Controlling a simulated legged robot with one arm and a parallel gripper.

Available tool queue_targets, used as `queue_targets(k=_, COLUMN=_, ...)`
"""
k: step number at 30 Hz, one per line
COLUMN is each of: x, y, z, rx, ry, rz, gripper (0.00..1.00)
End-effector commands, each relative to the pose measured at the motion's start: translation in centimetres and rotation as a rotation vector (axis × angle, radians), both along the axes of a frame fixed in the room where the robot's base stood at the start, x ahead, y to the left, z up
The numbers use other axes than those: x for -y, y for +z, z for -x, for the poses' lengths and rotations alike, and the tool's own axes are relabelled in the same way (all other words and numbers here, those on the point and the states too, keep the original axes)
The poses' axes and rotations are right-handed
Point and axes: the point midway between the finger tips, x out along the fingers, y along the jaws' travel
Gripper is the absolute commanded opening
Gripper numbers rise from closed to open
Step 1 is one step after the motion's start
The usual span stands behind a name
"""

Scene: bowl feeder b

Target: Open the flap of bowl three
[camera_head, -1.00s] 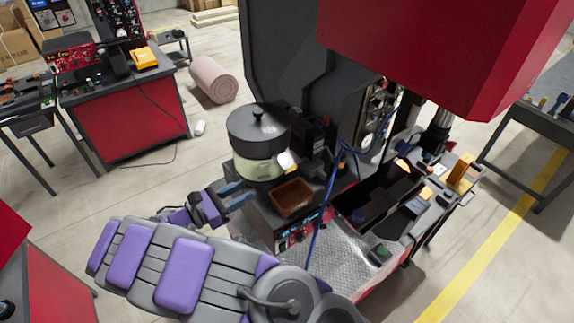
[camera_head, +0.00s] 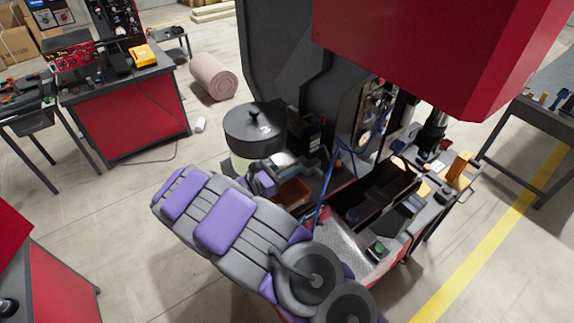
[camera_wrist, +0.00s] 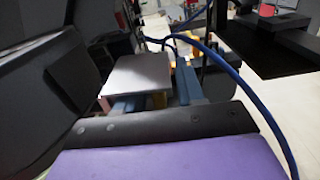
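A round bowl with a dark lid (camera_head: 253,125) stands left of centre in the head view. A flat pale grey plate (camera_wrist: 140,75), which looks like the flap, lies close in front of my gripper in the wrist view. It also shows at the bowl's right side in the head view (camera_head: 286,160). My gripper (camera_wrist: 160,95) has its blue fingers apart. The plate covers part of the left finger, and I cannot tell whether they touch.
A brown tray (camera_head: 292,194) sits just below the gripper, partly hidden by my arm. A blue cable (camera_head: 326,190) hangs right of it, and crosses the right of the wrist view. The red machine housing (camera_head: 440,50) overhangs at the upper right. Open floor lies to the left.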

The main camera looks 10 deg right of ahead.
Motion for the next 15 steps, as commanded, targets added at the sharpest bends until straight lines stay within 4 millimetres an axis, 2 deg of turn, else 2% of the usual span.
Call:
queue_targets(k=10, x=-0.14, y=-0.01, z=-0.19, rx=0.001, ry=0.001, rz=0.003, gripper=0.38)
queue_targets(k=15, x=-0.09, y=0.0, z=-0.18, rx=0.001, ry=0.001, rz=0.003, gripper=0.23)
